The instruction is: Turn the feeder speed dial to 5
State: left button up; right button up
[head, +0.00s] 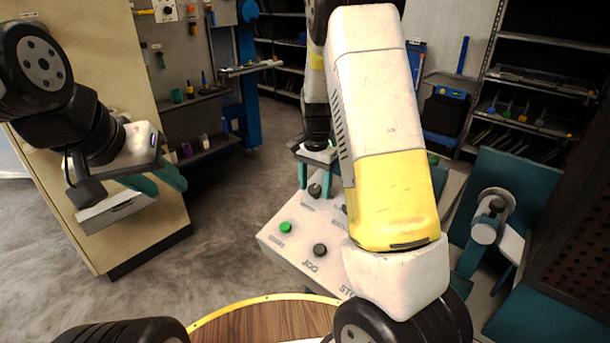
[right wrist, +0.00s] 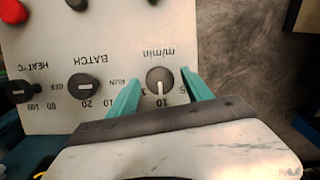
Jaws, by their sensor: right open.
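The feeder speed dial (right wrist: 160,80), marked m/min, is a round dark knob on the pale control panel (right wrist: 120,30). The panel appears upside down in the right wrist view. The dial's white pointer line points towards the 10 mark. My right gripper (right wrist: 160,92) is open, with one teal finger on each side of the dial; I cannot tell if they touch it. In the head view my right gripper (head: 315,184) is at the panel's far left part, with the dial (head: 315,190) between its fingers. My left gripper (head: 158,182) looks open and empty, away from the panel.
Batch (right wrist: 83,86) and heat (right wrist: 18,90) dials sit beside the speed dial. A green button (head: 286,227) and a dark jog knob (head: 320,250) are nearer me. My right arm hides much of the panel. A wooden round table (head: 265,318) is in front.

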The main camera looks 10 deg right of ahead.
grip_shut()
jog(key=shift+n, duration=0.3)
jog(key=n, duration=0.2)
jog(key=n+g+h, duration=0.1)
jog(key=n, duration=0.2)
jog(key=shift+w+a, duration=0.15)
jog(key=n+h, duration=0.1)
jog(key=n, duration=0.1)
jog(key=n+h, duration=0.1)
jog(key=n, duration=0.2)
jog(key=shift+a+f+n, duration=0.1)
jog(key=shift+a+n, duration=0.05)
jog(key=shift+n, duration=0.15)
dwell(0.4)
grip_release()
